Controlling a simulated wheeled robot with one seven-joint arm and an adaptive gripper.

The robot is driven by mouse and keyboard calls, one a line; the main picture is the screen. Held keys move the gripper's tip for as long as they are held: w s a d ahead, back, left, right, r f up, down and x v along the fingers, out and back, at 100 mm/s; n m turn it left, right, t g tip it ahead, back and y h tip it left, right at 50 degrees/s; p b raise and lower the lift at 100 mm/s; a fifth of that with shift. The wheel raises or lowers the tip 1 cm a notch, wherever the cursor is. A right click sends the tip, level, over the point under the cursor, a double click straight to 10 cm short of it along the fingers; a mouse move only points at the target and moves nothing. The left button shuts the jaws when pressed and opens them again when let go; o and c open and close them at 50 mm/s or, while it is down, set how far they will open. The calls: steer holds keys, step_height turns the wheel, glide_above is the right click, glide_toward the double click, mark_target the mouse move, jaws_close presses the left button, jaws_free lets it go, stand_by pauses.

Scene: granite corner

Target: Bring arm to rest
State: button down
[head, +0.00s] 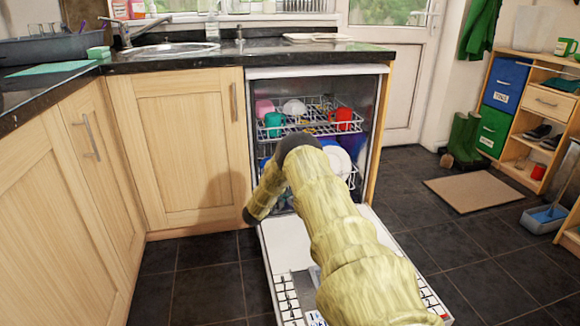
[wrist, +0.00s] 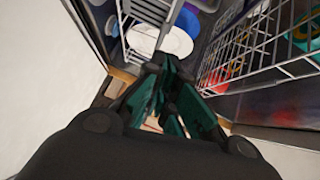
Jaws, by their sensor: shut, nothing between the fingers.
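My gripper (wrist: 170,90) shows in the wrist view with its dark teal fingers close together and nothing between them. It points toward the inside of the open dishwasher (head: 315,72). In the head view my arm in a yellowish cover reaches over the lowered dishwasher door (head: 290,240) and bends down to the left; the fingers cannot be made out there. White plates (wrist: 177,42) and wire racks (wrist: 262,50) lie beyond the fingers in the wrist view.
The upper rack holds a red mug (head: 341,118), a teal cup (head: 273,122) and a pink cup (head: 264,107). The dark counter (head: 220,56) runs above, with cabinets (head: 178,145) at the left. Tiled floor (head: 205,290) is clear left of the door; a mat (head: 472,190) lies right.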

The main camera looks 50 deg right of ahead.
steer(key=shift+s+a, duration=0.1)
steer(key=shift+a, duration=0.3)
steer(key=shift+a, duration=0.1)
